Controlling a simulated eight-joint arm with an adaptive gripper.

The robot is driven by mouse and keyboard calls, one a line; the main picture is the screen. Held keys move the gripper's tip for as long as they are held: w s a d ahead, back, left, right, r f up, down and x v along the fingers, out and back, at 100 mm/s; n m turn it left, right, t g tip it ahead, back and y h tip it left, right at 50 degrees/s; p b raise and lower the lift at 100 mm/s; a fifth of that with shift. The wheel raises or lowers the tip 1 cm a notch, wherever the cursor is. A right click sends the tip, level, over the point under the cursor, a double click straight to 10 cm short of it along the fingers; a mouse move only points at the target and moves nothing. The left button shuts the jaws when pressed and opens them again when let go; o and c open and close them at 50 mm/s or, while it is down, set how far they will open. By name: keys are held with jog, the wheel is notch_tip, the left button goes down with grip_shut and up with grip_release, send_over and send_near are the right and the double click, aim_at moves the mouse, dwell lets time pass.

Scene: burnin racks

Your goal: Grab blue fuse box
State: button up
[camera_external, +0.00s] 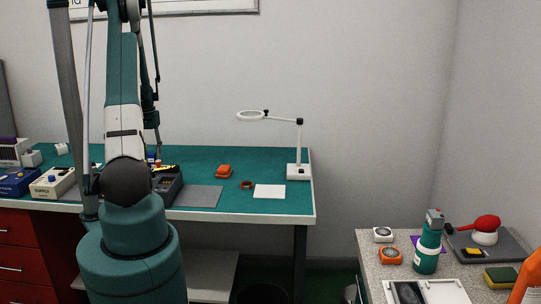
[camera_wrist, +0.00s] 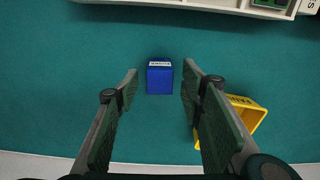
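In the wrist view a small blue box (camera_wrist: 160,79) with a white label along its top edge lies on the green mat. It is the blue fuse box as far as I can tell; the label is too small to read. My gripper (camera_wrist: 158,78) is open, with one finger on each side of the box in the picture. The fingers do not appear to touch it, and the height above it is hard to judge. In the external view my arm hides most of this area, and the gripper cannot be made out clearly.
A yellow bin (camera_wrist: 245,115) stands close to the right finger in the wrist view. A pale tray or rack edge (camera_wrist: 222,8) runs along the top. In the external view an orange item (camera_external: 224,171) and a magnifier lamp (camera_external: 299,170) stand on the green workbench (camera_external: 280,160).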

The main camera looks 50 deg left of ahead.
jog(key=shift+f, duration=0.6)
jog(key=c, duration=1)
